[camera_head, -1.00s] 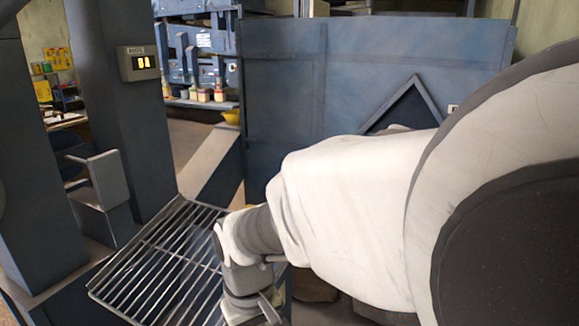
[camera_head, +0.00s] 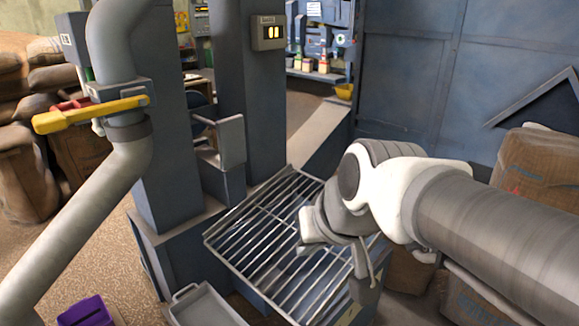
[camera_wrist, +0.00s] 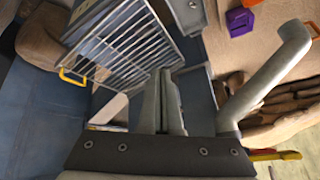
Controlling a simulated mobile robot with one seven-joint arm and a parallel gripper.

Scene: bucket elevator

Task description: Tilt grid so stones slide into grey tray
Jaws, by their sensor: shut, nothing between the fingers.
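The metal bar grid (camera_head: 262,232) lies over a blue frame at the foot of the machine and looks roughly level. The grey tray (camera_head: 205,308) stands on the floor at the grid's near left side, partly cut off by the picture edge. My gripper (camera_wrist: 162,78) is shut and empty, apart from the handle. In the head view my wrist is above the grid's right side and hides part of it.
A grey pipe (camera_head: 125,180) with a yellow valve lever (camera_head: 90,115) stands at the left. A purple container (camera_head: 86,312) is on the floor near the tray. Brown sacks stand at the far left (camera_head: 20,170) and right (camera_head: 540,170). Blue posts rise behind the grid.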

